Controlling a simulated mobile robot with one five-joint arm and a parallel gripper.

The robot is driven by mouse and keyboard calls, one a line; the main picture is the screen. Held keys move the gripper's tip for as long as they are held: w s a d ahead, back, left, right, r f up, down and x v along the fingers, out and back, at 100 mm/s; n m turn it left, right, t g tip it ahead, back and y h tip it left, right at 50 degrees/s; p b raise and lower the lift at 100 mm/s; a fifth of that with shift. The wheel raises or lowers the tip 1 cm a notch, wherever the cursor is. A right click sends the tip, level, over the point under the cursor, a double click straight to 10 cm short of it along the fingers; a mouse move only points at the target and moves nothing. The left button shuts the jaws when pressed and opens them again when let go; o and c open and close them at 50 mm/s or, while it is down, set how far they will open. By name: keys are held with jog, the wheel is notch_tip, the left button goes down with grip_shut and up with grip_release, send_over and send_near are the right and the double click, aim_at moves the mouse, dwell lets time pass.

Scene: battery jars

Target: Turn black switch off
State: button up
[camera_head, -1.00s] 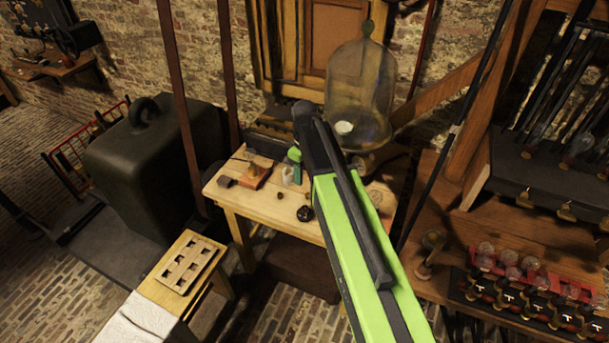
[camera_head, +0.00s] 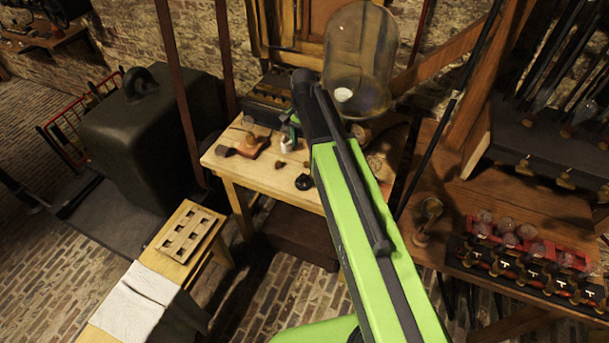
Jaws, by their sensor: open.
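A small round black object (camera_head: 304,182) lies near the front edge of the small wooden table (camera_head: 236,167); I cannot tell whether it is the black switch. A row of black units with pale T-shaped marks (camera_head: 526,274) stands on the right bench, and these may also be switches. My green and black arm reaches up over the table's right part. My gripper (camera_head: 290,128) shows only in part at its far end, above the table's back half near a small pale jar (camera_head: 288,144). It is open, and its fingertips are mostly hidden.
A tall glass bell jar (camera_head: 360,62) stands behind my arm. A wooden block with a brass-topped piece (camera_head: 252,146) is on the table's left. A red rack of glass bulbs (camera_head: 520,238) sits on the right bench (camera_head: 455,205). A large dark green case (camera_head: 150,140) stands at left.

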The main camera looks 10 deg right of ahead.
aim_at(304, 175)
notch_tip(304, 175, down, 16)
jog(key=b, duration=1.5)
jog(key=shift+f, duration=0.15)
jog(key=shift+c, duration=0.5)
grip_shut()
